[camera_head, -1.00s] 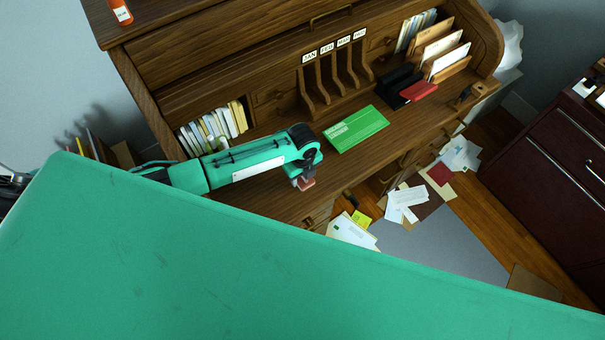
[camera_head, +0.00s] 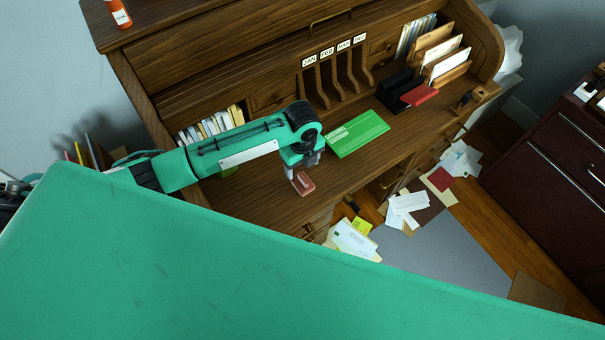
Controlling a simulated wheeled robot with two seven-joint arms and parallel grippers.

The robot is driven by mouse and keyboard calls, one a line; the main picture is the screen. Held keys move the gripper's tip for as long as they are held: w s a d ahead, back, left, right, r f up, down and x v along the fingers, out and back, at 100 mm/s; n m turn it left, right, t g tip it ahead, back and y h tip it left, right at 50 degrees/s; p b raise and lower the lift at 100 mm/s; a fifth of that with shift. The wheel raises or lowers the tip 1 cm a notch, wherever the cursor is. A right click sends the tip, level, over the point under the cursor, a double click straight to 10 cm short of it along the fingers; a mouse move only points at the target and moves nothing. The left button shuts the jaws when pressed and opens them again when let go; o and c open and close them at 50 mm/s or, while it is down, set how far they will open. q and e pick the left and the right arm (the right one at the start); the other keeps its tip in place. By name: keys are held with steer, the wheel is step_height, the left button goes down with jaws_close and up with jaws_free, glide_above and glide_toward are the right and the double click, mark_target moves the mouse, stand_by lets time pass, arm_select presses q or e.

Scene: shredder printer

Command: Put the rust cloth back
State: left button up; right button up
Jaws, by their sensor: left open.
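The rust cloth (camera_head: 308,187) is a small reddish-brown piece lying on the brown wooden desktop, near its front edge. A pale mark or fold shows on it, too small to make out. My left gripper (camera_head: 302,166) is open and empty, pointing down just above and behind the cloth. The fingers look apart from the cloth, though the exact gap is hard to judge. My right gripper is not in view.
A green flat pack (camera_head: 357,133) lies on the desktop right of my gripper. A black holder (camera_head: 398,88) and red item (camera_head: 419,94) lie farther right. Letter slots (camera_head: 335,85) stand behind. Papers (camera_head: 407,204) litter the floor. My large green body part fills the foreground.

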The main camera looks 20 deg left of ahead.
arm_select(q)
steer(key=shift+r, duration=1.4)
steer(key=shift+f, duration=0.1)
